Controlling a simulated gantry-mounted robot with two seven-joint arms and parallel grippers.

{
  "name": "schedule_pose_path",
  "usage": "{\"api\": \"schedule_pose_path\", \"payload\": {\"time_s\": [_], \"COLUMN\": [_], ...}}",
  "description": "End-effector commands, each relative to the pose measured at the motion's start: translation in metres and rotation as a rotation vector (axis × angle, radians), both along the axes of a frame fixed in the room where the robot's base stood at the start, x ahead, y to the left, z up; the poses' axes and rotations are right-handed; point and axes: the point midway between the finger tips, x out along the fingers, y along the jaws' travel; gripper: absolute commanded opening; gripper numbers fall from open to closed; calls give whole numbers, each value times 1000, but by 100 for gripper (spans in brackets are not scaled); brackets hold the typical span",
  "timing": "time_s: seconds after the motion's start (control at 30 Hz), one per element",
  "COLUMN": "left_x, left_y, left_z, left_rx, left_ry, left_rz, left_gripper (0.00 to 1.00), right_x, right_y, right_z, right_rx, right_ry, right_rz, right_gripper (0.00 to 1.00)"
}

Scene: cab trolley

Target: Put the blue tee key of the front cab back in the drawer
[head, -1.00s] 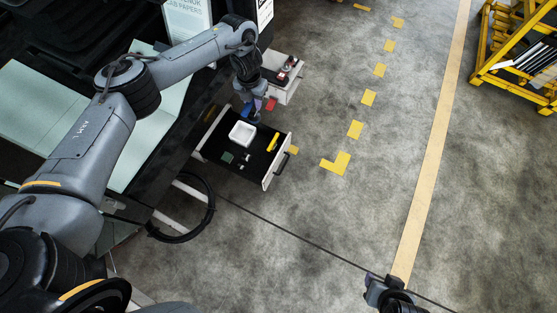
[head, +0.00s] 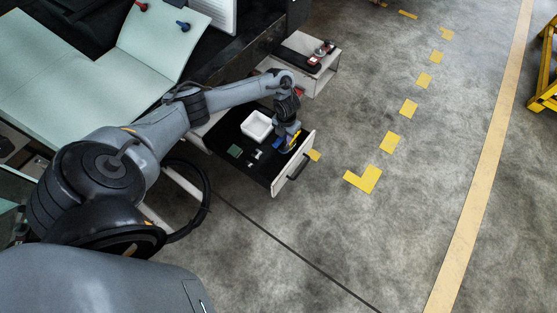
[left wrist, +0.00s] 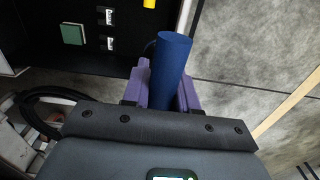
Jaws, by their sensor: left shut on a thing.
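My left gripper (head: 288,145) hangs over the front part of the open drawer (head: 264,172). It is shut on a blue cylinder, seen as the blue tee key (left wrist: 172,65) in the left wrist view, standing up between the purple fingers (left wrist: 160,90). The rest of the key is hidden by the fingers. I cannot tell whether the key touches the drawer floor. The drawer is black inside with a pale front and a dark handle. My right gripper is not in view.
The drawer holds a white tray (head: 257,124), a green square (head: 234,151), small metal pieces (left wrist: 108,30) and a yellow item (left wrist: 150,3). Another blue-handled item (head: 183,25) and a red one (head: 141,5) are on the pale panel. Open floor lies right.

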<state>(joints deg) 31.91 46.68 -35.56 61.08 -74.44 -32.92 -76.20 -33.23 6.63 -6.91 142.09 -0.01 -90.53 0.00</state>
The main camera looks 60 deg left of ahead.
Motion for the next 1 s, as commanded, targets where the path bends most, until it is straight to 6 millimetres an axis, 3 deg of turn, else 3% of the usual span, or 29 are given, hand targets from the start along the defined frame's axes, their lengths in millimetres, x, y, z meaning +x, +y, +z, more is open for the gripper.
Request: {"api": "schedule_pose_path", "payload": {"time_s": [0.03,0.23,0.5,0.83,1.0], "left_x": [-10,-37,-54,-57,-56], "left_y": [4,8,8,7,8], "left_z": [-31,-81,-115,-166,-177], "left_rx": [2,0,-1,-1,-2], "left_ry": [4,2,-1,1,-2], "left_rz": [5,12,13,14,14], "left_gripper": [0,0,0,0,0], "right_x": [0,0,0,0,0], "right_y": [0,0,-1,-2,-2], "right_z": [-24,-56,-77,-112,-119], "right_rx": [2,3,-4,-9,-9], "right_ry": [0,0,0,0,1], "right_rz": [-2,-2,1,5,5], "right_gripper": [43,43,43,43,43]}}
